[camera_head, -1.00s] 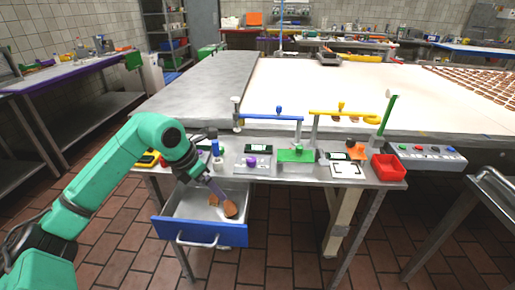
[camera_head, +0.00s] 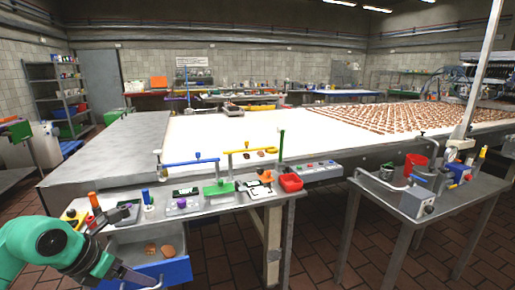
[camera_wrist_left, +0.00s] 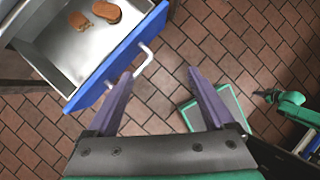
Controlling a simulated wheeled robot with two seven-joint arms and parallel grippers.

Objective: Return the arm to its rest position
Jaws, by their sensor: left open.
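My left gripper (camera_head: 140,277) is at the lower left of the head view, by the front of the open drawer (camera_head: 165,270). In the left wrist view its two purple fingers (camera_wrist_left: 160,72) are spread apart with nothing between them but floor. The drawer has a blue front, and its white handle (camera_wrist_left: 144,60) is near the fingertips.
A long white belt (camera_head: 260,128) runs behind, with rows of brown cookies (camera_head: 400,115). A metal side table (camera_head: 455,200) stands at right. Tiled floor is open before the drawer.

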